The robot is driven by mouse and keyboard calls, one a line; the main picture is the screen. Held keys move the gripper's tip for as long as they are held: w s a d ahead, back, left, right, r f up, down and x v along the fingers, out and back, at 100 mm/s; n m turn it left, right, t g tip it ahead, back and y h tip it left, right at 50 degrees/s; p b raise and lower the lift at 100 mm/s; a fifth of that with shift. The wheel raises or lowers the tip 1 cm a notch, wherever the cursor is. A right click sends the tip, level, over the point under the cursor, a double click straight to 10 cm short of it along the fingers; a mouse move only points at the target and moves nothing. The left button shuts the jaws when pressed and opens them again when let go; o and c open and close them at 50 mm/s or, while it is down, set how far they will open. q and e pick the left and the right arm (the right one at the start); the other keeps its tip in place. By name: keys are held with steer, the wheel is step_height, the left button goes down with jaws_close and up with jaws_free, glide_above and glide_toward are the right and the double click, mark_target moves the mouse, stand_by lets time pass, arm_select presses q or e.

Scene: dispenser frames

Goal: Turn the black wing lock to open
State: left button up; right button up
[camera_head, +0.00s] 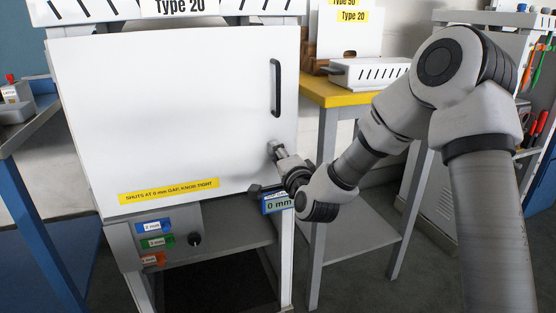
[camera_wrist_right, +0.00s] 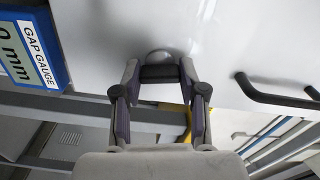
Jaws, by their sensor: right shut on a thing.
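The white door (camera_head: 160,110) fills the left and middle of the head view, with a black bar handle (camera_head: 275,88) near its right edge. My right gripper (camera_head: 276,150) is at the door's lower right, below the handle. In the right wrist view, my right gripper (camera_wrist_right: 160,74) is shut on the black wing lock (camera_wrist_right: 159,73), a short dark bar lying across between its fingertips. A round silver base (camera_wrist_right: 159,56) shows behind the bar on the door. In the head view the lock is hidden by the gripper. My left gripper is out of view.
A blue-edged gap gauge reading 0 mm (camera_head: 278,203) sits just below my right gripper. A panel (camera_head: 125,238) with coloured labels and a black knob (camera_head: 195,239) is under the door. A yellow-edged table (camera_head: 330,97) stands to the right, behind my right arm.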

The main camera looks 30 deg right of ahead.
steer(key=shift+m+b, duration=0.35)
steer(key=shift+m, duration=0.85)
steer(key=o, duration=1.1)
steer(key=shift+o, duration=0.2)
steer(key=v, duration=0.7)
steer(key=shift+s, duration=0.25)
steer(key=shift+f, duration=0.1)
